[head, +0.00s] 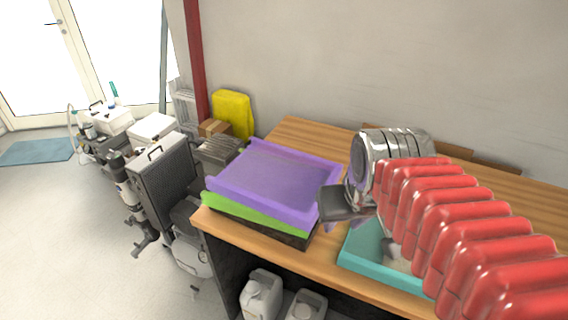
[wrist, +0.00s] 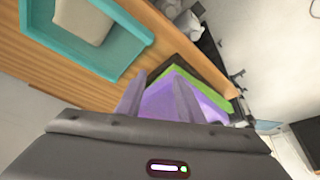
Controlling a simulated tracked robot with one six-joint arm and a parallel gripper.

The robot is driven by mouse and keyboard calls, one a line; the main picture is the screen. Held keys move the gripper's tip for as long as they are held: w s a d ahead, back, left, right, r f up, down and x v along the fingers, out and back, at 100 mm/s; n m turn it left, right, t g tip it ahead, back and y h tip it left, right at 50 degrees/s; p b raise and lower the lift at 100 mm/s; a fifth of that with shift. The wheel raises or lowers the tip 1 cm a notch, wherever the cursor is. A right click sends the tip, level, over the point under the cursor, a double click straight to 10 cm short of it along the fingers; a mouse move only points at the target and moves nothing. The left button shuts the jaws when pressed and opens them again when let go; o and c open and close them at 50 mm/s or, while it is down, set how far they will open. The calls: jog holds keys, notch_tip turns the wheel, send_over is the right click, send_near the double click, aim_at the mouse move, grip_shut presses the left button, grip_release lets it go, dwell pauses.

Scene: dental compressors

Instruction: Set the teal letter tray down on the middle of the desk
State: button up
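The teal letter tray (head: 378,270) lies on the wooden desk (head: 322,258) near its front edge, partly hidden behind my red arm. It also shows at the upper left of the wrist view (wrist: 125,62), with a beige object (wrist: 83,20) in it. My gripper (head: 338,208) is beside the right edge of the purple tray (head: 270,172), left of the teal tray. In the wrist view my two fingers (wrist: 156,95) stand apart, with part of the purple tray showing between and beyond them. I see nothing clamped between them.
The purple tray lies on a green tray (head: 240,212) and a black one (head: 285,236), stacked at the desk's left end. White canisters (head: 262,292) stand below the desk. Compressor equipment (head: 160,175) fills the floor to the left. Bare desk shows behind the stack.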

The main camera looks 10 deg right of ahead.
jog(key=s+a+n+t, duration=0.1)
jog(key=s+a, duration=0.1)
jog(key=a, duration=0.3)
jog(key=shift+s+a+f+y, duration=0.2)
jog(key=shift+s+a+y, duration=0.1)
jog(key=shift+s+y, duration=0.1)
dwell(0.4)
